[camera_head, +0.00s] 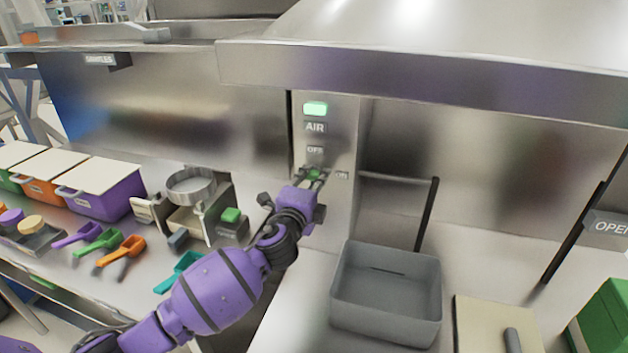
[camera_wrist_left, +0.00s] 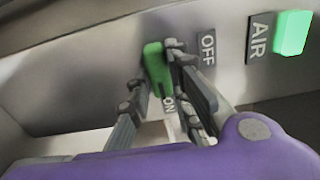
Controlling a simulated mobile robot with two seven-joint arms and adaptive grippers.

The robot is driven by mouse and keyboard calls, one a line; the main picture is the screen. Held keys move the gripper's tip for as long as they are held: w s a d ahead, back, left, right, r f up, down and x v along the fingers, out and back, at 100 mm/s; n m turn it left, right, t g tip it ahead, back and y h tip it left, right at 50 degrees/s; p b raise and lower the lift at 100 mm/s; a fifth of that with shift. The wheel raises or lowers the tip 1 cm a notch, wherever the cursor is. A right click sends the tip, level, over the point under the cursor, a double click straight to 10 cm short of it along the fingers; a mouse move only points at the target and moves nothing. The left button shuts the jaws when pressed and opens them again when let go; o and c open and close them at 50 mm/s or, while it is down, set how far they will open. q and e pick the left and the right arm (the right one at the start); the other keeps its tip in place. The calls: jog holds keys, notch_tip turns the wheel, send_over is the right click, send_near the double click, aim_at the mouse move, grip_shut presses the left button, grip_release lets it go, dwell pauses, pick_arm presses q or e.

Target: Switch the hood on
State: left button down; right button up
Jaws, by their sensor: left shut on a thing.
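The hood's switch panel (camera_head: 325,106) is a metal post under the steel hood (camera_head: 420,70). It carries a bright green lamp (camera_head: 315,108), an AIR label (camera_head: 315,127), an OFF label (camera_head: 315,150) and an ON label (camera_head: 342,175). My left gripper (camera_head: 313,176) reaches up to the panel. In the left wrist view its fingers (camera_wrist_left: 157,70) are on both sides of the green switch knob (camera_wrist_left: 154,62) and shut on it. One end of the knob lies by the ON label (camera_wrist_left: 168,103); the fingers partly hide it. My right gripper is out of view.
A grey bin (camera_head: 388,290) stands on the counter to the right of my arm. Lidded coloured boxes (camera_head: 110,190), coloured scoops (camera_head: 120,250) and a scale-like device with a round pan (camera_head: 190,187) stand on the left. A cutting board (camera_head: 485,325) lies at the front right.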

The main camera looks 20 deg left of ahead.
pick_arm(q)
jog(key=c, duration=1.6)
grip_release()
jog(key=shift+s, duration=0.1)
jog(key=s, duration=1.2)
jog(key=shift+a, duration=0.2)
